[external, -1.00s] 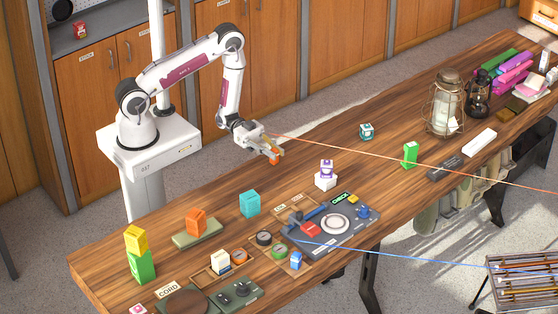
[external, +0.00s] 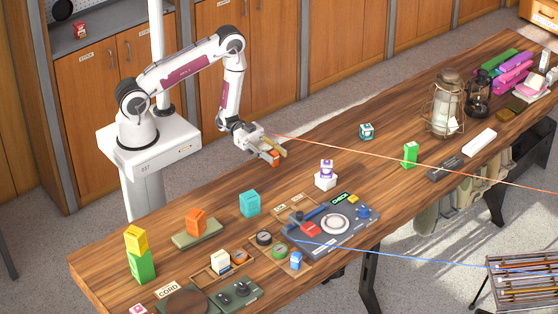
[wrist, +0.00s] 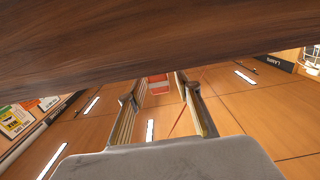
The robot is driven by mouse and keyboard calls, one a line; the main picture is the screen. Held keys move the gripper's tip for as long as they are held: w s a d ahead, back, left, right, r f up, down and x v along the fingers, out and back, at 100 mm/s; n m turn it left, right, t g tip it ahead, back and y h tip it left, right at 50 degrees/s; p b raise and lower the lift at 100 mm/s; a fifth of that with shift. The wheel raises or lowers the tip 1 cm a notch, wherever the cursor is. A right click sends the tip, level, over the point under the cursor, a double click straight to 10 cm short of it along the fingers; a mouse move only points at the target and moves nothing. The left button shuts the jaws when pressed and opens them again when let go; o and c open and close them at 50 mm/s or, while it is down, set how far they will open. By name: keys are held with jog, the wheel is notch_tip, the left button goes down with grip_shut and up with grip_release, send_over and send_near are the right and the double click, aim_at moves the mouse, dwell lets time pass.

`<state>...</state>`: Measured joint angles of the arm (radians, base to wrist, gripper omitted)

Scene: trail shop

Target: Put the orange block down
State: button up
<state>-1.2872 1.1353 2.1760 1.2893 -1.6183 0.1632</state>
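An orange block (external: 196,220) stands on a flat green pad (external: 193,238) at the left of the table. My gripper (external: 272,154) is low at the table's far edge, well to the right of that pad. A small orange-red piece (external: 275,159) shows at its fingertips, partly hidden by a finger. In the wrist view an orange-red piece with a pale band (wrist: 158,84) shows between the spread fingers (wrist: 163,82), with a gap beside the right one. I cannot tell what the piece rests on.
A teal block (external: 249,203) stands right of the pad. A yellow block (external: 136,239) sits on a green block (external: 142,267) at the left. A purple-and-white stack (external: 325,175) and a grey device (external: 350,237) are nearer the middle. Bare wood lies around the gripper's side of the table.

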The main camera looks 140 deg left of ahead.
jog(key=shift+s, duration=0.15)
jog(key=shift+s, duration=1.1)
jog(key=shift+s+a+r, duration=0.1)
jog(key=shift+s+a, duration=0.1)
jog(key=shift+s, duration=0.6)
jog(key=shift+s+a+r, duration=0.1)
jog(key=shift+s+a, duration=0.1)
jog(key=shift+s, duration=1.65)
jog(key=shift+o, duration=0.7)
jog(key=shift+d+f, duration=0.1)
jog(key=shift+f, duration=0.05)
jog(key=shift+d+f, duration=0.5)
jog(key=shift+f, duration=0.25)
